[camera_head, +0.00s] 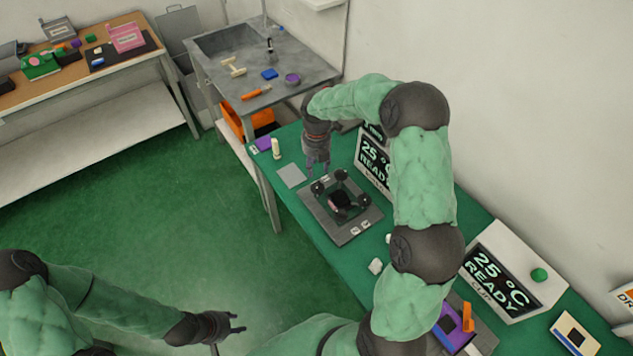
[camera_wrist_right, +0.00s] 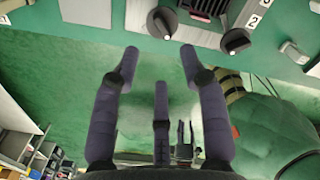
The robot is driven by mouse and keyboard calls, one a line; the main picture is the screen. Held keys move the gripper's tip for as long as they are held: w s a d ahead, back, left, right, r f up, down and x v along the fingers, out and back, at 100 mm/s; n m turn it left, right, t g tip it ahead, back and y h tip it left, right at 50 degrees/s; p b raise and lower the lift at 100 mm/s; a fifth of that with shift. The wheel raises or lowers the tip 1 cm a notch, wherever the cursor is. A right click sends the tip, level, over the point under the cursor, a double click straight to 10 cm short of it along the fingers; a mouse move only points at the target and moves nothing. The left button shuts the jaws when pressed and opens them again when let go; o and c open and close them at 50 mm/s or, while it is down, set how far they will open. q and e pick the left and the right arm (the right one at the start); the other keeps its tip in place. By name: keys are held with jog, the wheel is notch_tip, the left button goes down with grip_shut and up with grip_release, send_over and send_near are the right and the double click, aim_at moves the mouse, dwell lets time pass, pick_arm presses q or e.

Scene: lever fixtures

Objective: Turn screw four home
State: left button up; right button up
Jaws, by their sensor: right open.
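The screw fixture is a grey plate (camera_head: 352,232) on the green bench, with several dark round knobs around a dark central block (camera_head: 339,202). One knob (camera_head: 317,188) sits near the plate's far left corner. In the right wrist view, two black knobs with white marks show, one at upper middle (camera_wrist_right: 160,22) and one to its right (camera_wrist_right: 235,41). Labels 2 and 3 are legible there; I cannot tell which knob is four. My right gripper (camera_head: 318,170) is open and empty, beside the plate's far left corner. My left gripper (camera_head: 238,324) is open and empty, over the floor.
Display boxes reading 25 °C READY stand behind (camera_head: 374,160) and to the right (camera_head: 497,272). A flat grey square (camera_head: 291,175) and a small pale bottle (camera_head: 276,149) lie left of the plate. A purple and orange fixture (camera_head: 452,325) is at lower right. My right arm hides part of the bench.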

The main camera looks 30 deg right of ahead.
aim_at(317, 184)
notch_tip(317, 184, down, 9)
jog(key=shift+f+b, duration=0.2)
jog(key=shift+b, duration=0.4)
grip_shut()
